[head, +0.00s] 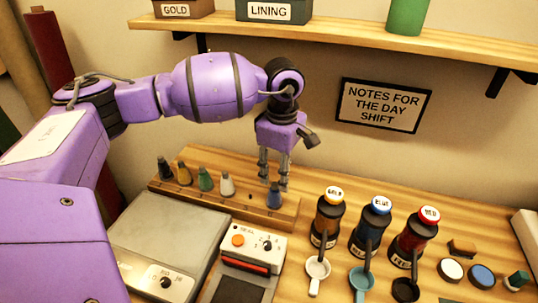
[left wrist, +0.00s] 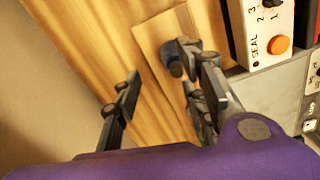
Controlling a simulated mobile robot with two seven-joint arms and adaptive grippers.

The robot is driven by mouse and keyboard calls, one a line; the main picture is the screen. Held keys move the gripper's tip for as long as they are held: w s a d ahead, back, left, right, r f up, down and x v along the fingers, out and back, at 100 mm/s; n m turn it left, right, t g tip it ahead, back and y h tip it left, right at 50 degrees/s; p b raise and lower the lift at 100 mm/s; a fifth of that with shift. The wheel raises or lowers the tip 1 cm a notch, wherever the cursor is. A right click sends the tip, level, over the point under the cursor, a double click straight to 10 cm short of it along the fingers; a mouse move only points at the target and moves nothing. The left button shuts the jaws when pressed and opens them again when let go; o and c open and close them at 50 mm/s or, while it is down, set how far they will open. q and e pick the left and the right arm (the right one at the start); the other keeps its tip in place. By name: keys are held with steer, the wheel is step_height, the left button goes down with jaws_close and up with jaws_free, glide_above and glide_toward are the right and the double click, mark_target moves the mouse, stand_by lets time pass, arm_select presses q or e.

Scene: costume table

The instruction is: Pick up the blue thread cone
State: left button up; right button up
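The blue thread cone (head: 274,196) stands upright at the right end of a wooden rack (head: 290,213). It also shows in the left wrist view (left wrist: 174,57), close to the right-hand finger and partly overlapped by it. My left gripper (head: 274,176) points down just above the cone in the head view, fingers apart and nothing held. In the left wrist view the gripper (left wrist: 165,92) is open, with the cone beyond the fingertips and off to the right finger's side. I cannot tell whether a finger touches the cone. My right gripper is not in view.
Black, gold, green and white cones (head: 227,184) stand farther left on the rack. A grey scale (head: 170,235) and a sealer box (head: 252,248) stand in front. Labelled bottles (head: 328,217) and scoops are to the right. A shelf (head: 340,35) hangs above.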

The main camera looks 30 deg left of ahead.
mark_target(276, 192)
arm_select(q)
steer(key=f, duration=0.5)
steer(key=s+f+p, duration=0.1)
steer(key=f, duration=0.1)
steer(key=shift+a+f, duration=0.1)
steer(key=shift+f, duration=0.1)
steer(key=c, duration=1)
steer(key=shift+r, duration=0.15)
